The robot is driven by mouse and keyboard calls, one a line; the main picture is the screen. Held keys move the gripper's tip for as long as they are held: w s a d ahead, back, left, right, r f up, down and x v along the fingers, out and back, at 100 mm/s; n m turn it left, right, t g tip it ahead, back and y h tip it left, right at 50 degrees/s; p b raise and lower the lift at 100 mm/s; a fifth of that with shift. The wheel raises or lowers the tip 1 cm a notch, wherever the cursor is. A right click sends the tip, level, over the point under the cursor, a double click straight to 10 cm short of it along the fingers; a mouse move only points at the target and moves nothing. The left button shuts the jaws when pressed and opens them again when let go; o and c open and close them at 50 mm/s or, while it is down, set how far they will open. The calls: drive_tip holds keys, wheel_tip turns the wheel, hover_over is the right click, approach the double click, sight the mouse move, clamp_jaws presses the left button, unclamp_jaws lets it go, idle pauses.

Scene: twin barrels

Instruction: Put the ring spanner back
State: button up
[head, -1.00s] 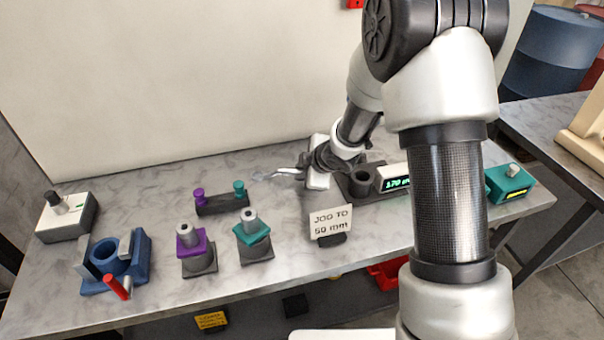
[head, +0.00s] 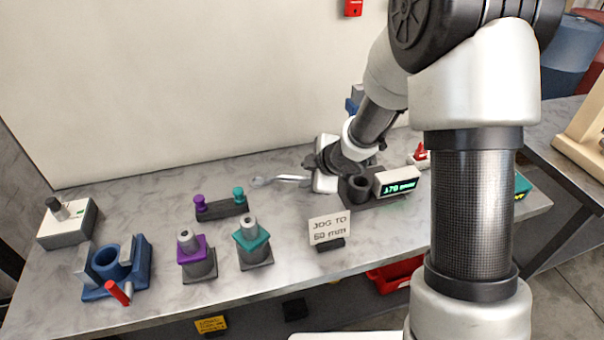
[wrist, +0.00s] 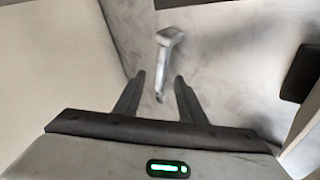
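The ring spanner (head: 280,180), a slim silver tool, is at the back of the grey bench, just left of my gripper (head: 314,164). In the wrist view the spanner (wrist: 168,48) looks blurred; its wide end points away and its narrow end comes between the fingertips. My gripper (wrist: 160,80) is open there, with a clear gap on both sides of the spanner. I cannot tell whether a finger touches it or how high the fingers are above the bench. My wrist hides part of the area at the spanner's right end.
A dark fixture with a round socket (head: 359,187) and a green display (head: 397,184) stands right of my gripper. A sign (head: 329,229), a purple-topped post (head: 193,250), a teal-topped post (head: 252,240) and a small rack (head: 221,209) stand in front. The wall (head: 200,80) rises behind.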

drive_tip(key=p+v, duration=0.2)
drive_tip(key=v, duration=0.5)
drive_tip(key=shift+r, duration=0.1)
